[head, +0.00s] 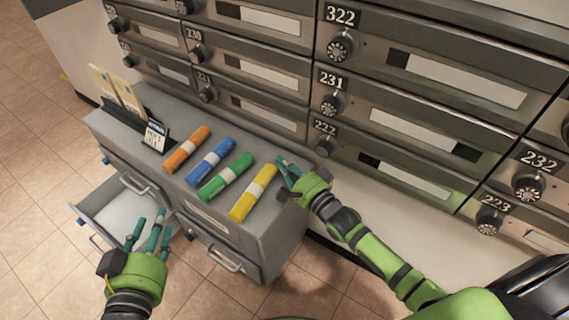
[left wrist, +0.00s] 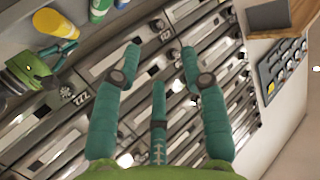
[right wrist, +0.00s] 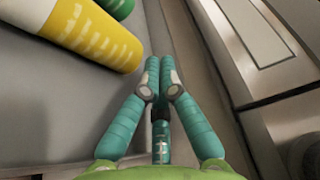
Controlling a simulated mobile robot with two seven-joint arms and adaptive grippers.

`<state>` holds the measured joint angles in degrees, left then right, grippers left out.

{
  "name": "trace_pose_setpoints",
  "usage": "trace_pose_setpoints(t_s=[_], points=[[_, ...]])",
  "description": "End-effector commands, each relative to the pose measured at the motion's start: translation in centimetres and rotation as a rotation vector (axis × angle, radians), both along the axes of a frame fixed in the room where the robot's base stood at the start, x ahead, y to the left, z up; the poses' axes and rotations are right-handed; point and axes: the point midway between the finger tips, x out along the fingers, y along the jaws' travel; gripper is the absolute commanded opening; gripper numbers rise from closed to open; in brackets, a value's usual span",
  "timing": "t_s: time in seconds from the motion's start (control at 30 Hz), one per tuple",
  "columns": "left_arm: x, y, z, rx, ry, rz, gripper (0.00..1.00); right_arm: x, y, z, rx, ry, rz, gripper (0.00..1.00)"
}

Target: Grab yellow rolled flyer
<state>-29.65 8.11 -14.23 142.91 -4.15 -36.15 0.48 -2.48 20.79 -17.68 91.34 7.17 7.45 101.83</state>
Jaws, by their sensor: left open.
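The yellow rolled flyer (head: 253,192) with a white band lies on the grey cabinet top, rightmost in a row of rolled flyers. It also shows in the left wrist view (left wrist: 56,22) and at the upper left of the right wrist view (right wrist: 85,35). My right gripper (head: 286,170) is just right of its far end, at the cabinet's right edge, apart from it. Its fingertips (right wrist: 160,75) are drawn close together with nothing seen between them; how far it is closed is unclear. My left gripper (head: 149,232) is open and empty, in front of the cabinet near the open drawer.
Green (head: 226,176), blue (head: 210,159) and orange (head: 187,149) rolled flyers lie left of the yellow one. A dark holder with cards (head: 120,95) stands at the cabinet's left end. A drawer (head: 98,198) is open at the front left. Numbered mailboxes (head: 262,85) rise behind.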

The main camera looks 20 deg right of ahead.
Motion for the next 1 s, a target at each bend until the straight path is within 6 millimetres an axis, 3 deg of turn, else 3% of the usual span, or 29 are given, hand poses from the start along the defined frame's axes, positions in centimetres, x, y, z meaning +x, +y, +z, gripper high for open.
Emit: trace_pose_setpoints(t_s=[0.17,0.37,0.7,1.0], points=[[-0.1,0.1,-0.1,0.003,0.013,0.001,0.44,-0.1,0.1,0.0,0.001,0.000,0.000,0.00],[-1.6,1.7,-3.9,0.053,0.227,0.035,0.44,-0.7,0.9,0.2,0.003,0.002,0.000,0.00],[-7.5,4.8,-10.2,0.138,0.663,0.092,0.44,-2.2,2.8,0.1,0.003,0.003,0.000,0.00],[-13.2,6.9,-13.0,0.188,0.965,0.124,0.44,-3.4,4.4,0.1,0.001,0.001,0.000,0.00]])
